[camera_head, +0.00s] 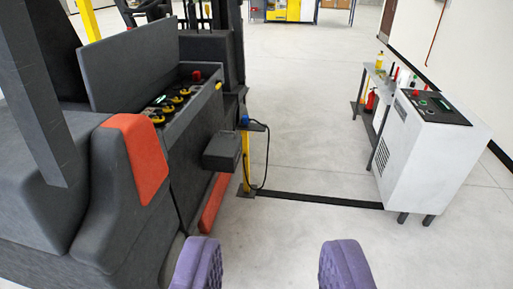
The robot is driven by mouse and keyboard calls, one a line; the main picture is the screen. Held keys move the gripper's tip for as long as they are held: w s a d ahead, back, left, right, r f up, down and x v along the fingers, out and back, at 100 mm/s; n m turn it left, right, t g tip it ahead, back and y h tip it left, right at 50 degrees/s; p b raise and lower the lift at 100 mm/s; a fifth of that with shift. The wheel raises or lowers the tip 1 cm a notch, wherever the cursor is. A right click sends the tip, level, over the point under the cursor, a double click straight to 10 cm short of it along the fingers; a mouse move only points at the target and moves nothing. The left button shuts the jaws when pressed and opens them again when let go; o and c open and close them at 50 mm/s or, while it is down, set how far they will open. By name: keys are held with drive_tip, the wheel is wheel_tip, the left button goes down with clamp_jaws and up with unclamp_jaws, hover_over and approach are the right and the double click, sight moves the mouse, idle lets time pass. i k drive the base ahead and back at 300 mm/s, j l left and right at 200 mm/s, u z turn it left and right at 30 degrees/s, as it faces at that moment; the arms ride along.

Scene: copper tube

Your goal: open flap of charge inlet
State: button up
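A dark grey box (222,151), which looks like the charge inlet, sits on the side of a grey forklift truck (190,135), left of the middle. I cannot make out a separate flap on it, and its front looks closed. My gripper (270,262) shows as two purple ribbed fingers at the bottom edge. They are wide apart with only floor between them. My gripper is empty and well short of the box, nearer to the camera and lower in the picture.
A yellow post (248,165) with a black cable stands just right of the box. The truck's battery bay (180,97) is open, its lid raised. A white charger cabinet (425,150) and a grey bench (372,120) stand at right. A black floor strip (320,201) crosses otherwise free floor.

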sight(222, 145)
drive_tip(key=i, duration=1.35)
drive_tip(key=i+j+z, duration=0.1)
drive_tip(key=i, duration=1.25)
drive_tip(key=i+j, duration=0.15)
drive_tip(key=i, duration=1.25)
